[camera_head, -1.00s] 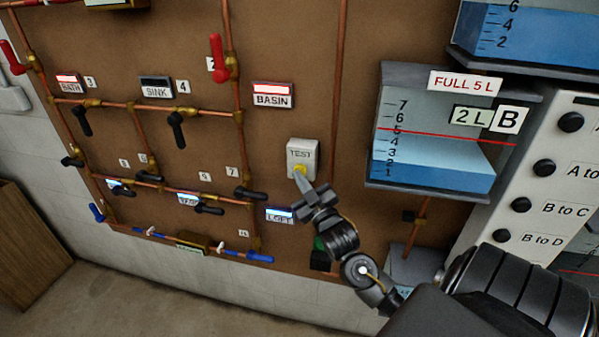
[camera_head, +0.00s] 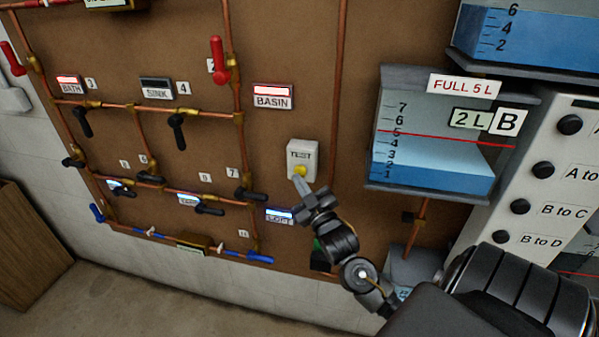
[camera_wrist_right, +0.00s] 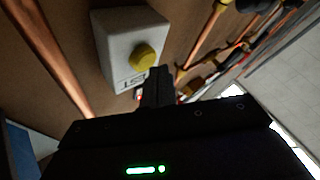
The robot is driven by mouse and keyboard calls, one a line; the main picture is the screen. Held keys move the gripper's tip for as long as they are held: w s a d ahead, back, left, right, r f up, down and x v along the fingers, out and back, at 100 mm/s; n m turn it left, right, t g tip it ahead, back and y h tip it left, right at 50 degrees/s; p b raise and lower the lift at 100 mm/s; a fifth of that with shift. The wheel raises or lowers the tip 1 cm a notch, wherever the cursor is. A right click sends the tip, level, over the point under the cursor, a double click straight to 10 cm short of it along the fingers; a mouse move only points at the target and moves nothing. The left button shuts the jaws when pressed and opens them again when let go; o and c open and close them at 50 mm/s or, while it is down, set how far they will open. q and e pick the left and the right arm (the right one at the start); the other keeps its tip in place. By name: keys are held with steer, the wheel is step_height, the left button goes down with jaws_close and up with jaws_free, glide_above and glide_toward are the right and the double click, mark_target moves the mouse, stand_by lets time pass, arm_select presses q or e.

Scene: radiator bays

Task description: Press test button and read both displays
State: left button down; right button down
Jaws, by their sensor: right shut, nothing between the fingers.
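The test button is a yellow round knob (camera_head: 300,171) on a white box marked TEST (camera_head: 303,152), fixed to the brown board. My right gripper (camera_head: 297,179) is shut and empty, its tips just below the button. In the right wrist view the yellow button (camera_wrist_right: 143,57) stands beside the dark fingertips (camera_wrist_right: 159,72); I cannot tell whether they touch. The BASIN display (camera_head: 273,90) and BATH display (camera_head: 68,79) are lit red. The SINK display (camera_head: 156,82) is dark. The LOFT display (camera_head: 280,214) is lit bluish white. My left gripper is not in view.
Copper pipes with black valve levers (camera_head: 178,130) and a red lever (camera_head: 218,58) run left of the box. Tank B (camera_head: 430,180), with blue water and a 2 L label, stands right. A white panel with black knobs (camera_head: 522,205) is beyond it.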

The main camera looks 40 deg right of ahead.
steer(key=shift+s+a, duration=0.15)
steer(key=shift+a, duration=0.1)
steer(key=shift+s+a+p, duration=0.45)
steer(key=shift+s+a, duration=0.3)
steer(key=shift+a, duration=0.3)
steer(key=shift+s+a+p, duration=0.4)
steer(key=shift+s+a, duration=0.3)
steer(key=shift+a, duration=0.3)
